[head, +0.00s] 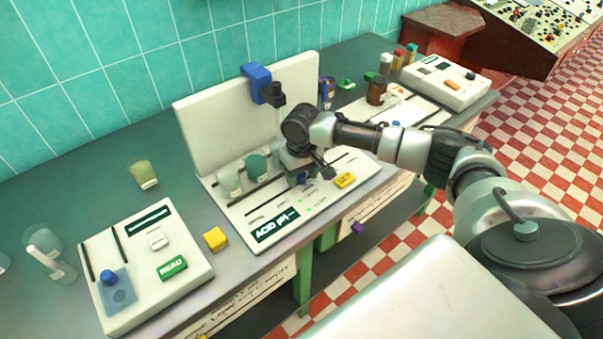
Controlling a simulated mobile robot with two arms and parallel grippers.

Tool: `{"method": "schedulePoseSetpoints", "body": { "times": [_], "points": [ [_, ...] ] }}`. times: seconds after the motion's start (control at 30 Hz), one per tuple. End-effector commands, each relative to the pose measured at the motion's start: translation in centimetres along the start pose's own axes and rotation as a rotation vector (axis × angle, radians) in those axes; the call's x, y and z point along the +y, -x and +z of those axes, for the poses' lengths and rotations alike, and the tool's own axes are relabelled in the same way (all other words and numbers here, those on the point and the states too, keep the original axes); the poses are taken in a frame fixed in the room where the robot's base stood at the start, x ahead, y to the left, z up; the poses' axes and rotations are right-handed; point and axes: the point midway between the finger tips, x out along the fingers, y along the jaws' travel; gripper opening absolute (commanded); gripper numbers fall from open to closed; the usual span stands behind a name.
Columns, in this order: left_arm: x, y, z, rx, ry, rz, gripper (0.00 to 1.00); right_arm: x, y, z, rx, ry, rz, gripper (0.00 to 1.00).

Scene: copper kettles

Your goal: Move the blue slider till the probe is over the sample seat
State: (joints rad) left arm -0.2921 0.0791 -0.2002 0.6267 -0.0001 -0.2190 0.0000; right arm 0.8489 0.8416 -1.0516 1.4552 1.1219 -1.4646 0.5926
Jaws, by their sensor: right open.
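A blue block (256,80) sits on the top edge of the white upright panel (215,115) of the middle station, with a black piece and a pale probe-like rod (279,120) below it. My right gripper (308,177) is open and points down over the station's white base, in front of the panel. A small blue piece (303,179) shows low by its fingers; I cannot tell whether they touch it or which blue part is the slider. A clear vessel (229,181) and a green round piece (256,164) stand left of the gripper. The sample seat cannot be made out clearly. My left gripper is out of view.
A white device with a green READ button (172,268) and blue knob (109,278) stands at front left. A yellow block (215,238) lies between the two stations. The left rear bench is mostly clear.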

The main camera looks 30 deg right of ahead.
Motion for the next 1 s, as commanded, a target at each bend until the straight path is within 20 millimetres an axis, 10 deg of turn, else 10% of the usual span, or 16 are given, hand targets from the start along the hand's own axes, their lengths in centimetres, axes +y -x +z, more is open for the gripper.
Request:
{"method": "schedulePoseSetpoints", "body": {
  "times": [0.1,0.47,0.77,1.0],
  "points": [
    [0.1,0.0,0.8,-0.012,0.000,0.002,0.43,0.0,0.0,0.0,0.000,0.000,0.000,0.53],
    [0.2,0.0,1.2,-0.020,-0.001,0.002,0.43,0.0,0.0,0.0,0.000,0.000,0.000,0.00],
    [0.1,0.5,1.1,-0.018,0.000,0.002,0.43,0.9,0.2,-0.1,-0.002,-0.004,0.001,0.00],
    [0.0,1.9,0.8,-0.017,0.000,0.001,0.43,5.7,0.3,-0.8,-0.003,-0.009,0.001,0.00]
  ]
}}
